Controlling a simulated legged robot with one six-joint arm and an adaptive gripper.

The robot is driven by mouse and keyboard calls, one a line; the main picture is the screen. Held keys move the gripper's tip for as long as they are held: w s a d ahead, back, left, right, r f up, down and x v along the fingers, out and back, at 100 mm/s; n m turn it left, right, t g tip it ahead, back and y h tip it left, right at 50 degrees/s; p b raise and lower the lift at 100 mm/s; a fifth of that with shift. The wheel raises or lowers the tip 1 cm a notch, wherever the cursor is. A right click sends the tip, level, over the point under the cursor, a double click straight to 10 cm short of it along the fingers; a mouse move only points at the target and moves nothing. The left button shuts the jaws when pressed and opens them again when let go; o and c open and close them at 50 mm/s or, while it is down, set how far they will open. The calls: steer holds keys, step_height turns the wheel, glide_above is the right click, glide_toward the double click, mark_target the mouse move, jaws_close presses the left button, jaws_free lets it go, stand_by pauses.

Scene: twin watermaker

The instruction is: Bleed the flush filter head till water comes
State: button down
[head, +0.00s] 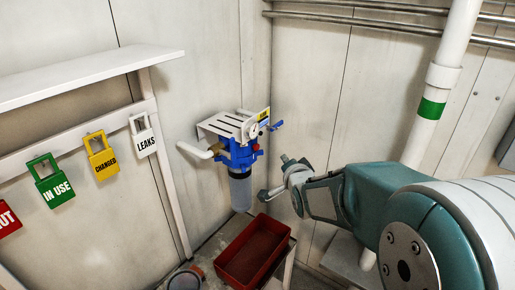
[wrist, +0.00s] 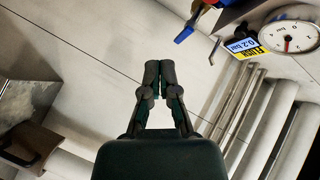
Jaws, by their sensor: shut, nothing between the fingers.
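The blue flush filter head (head: 238,152) hangs below a white slotted bracket in the corner, with a translucent bowl (head: 240,192) under it. A round gauge (head: 254,130) and a blue lever (head: 277,125) are on its upper right, and a small red part is on its side. My gripper (wrist: 160,68) is shut and empty in the wrist view. The blue lever (wrist: 190,28) and gauge (wrist: 288,38) show at that view's top right, apart from the fingers.
A red tray (head: 244,258) stands below the filter on a ledge. Tags reading IN USE (head: 55,186), CHANGED (head: 102,158) and LEAKS (head: 144,140) hang on the left rail. A white pipe with a green band (head: 431,108) rises behind my arm.

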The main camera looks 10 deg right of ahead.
steer(key=w+a, duration=0.4)
steer(key=shift+w+a, duration=0.25)
steer(key=shift+a, duration=0.05)
steer(key=shift+a, duration=0.1)
stand_by(1.3)
steer(key=shift+w+a+r, duration=0.1)
steer(key=shift+w+a, duration=0.05)
steer(key=shift+w, duration=0.05)
steer(key=shift+w+a, duration=0.35)
stand_by(0.9)
steer(key=shift+d, duration=0.1)
stand_by(1.0)
steer(key=shift+s+d, duration=0.55)
steer(key=shift+s, duration=0.1)
steer(key=s+d, duration=0.3)
steer(key=shift+s+d, duration=0.25)
steer(key=shift+d, duration=0.05)
